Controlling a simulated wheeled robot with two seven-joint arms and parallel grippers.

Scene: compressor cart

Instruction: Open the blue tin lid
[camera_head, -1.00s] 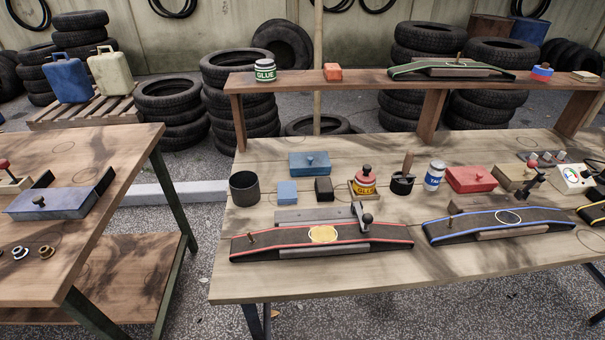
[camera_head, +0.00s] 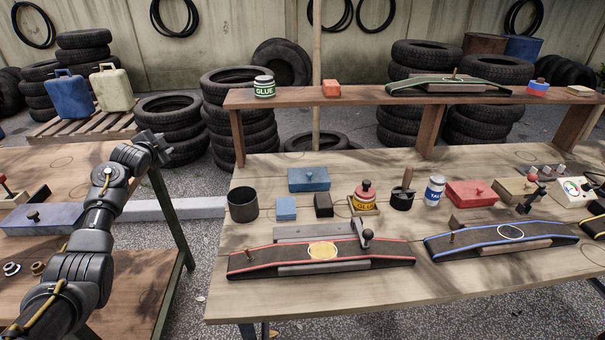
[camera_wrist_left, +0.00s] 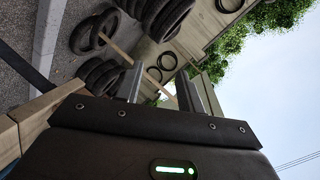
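A blue tin (camera_head: 309,181) with a small knob on its lid stands at the back left of the main workbench. Its lid looks shut. A larger grey-blue box (camera_head: 40,219) with a dark knob lies on the left bench, partly behind my left arm. My left gripper (camera_head: 154,145) is raised over the gap between the two benches, left of the blue tin and well apart from it. In the left wrist view its two fingers (camera_wrist_left: 159,90) stand apart with nothing between them. My right gripper is not in view.
Near the tin are a dark cup (camera_head: 243,205), a small blue block (camera_head: 286,208), a black block (camera_head: 323,205) and a yellow-red pot (camera_head: 364,198). A raised shelf (camera_head: 350,97) runs behind. A red-edged belt ramp (camera_head: 290,262) lies in front.

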